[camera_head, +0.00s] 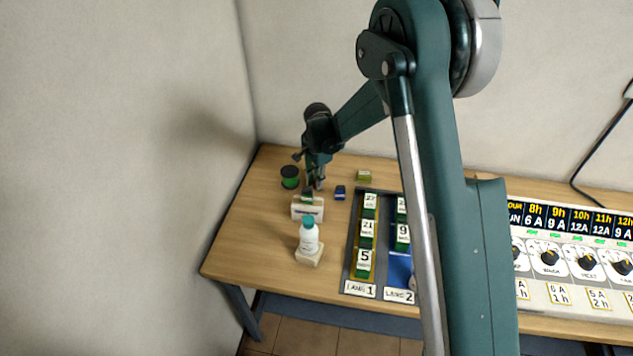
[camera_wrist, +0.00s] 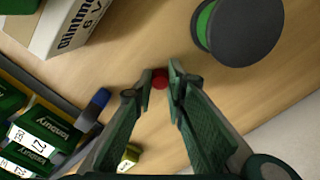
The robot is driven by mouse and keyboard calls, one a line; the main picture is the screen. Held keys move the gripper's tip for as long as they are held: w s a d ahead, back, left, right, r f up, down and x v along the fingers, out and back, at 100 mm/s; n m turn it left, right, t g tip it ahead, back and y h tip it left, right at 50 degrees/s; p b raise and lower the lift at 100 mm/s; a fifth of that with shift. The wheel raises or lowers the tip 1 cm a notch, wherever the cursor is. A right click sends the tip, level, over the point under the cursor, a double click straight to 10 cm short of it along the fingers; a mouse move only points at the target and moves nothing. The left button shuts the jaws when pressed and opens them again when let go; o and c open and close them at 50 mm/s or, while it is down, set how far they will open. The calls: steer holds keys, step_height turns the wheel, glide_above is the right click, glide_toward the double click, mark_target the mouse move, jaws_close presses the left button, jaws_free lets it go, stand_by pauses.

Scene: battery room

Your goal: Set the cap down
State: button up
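A small red cap (camera_wrist: 160,80) sits between my fingertips in the wrist view. My gripper (camera_wrist: 160,75) has its two green fingers drawn together at the tips, against the cap on both sides. The wood table shows beneath; whether the cap touches it I cannot tell. In the head view my gripper (camera_head: 314,186) is low over the back left of the table, just behind a pale box (camera_head: 307,210). The cap cannot be made out there.
A black and green spool (camera_head: 290,177) stands left of my gripper. A blue item (camera_head: 340,192) and a yellow-green block (camera_head: 364,175) lie to the right. A white bottle (camera_head: 309,238) stands in front, left of the battery lanes (camera_head: 360,289). The table's left side is clear.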

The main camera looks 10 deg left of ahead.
steer(key=shift+f, duration=0.15)
steer(key=o, duration=0.6)
step_height(320, 180, up, 12)
steer(key=shift+r, duration=0.2)
stand_by(0.4)
stand_by(0.6)
steer(key=shift+d, duration=0.15)
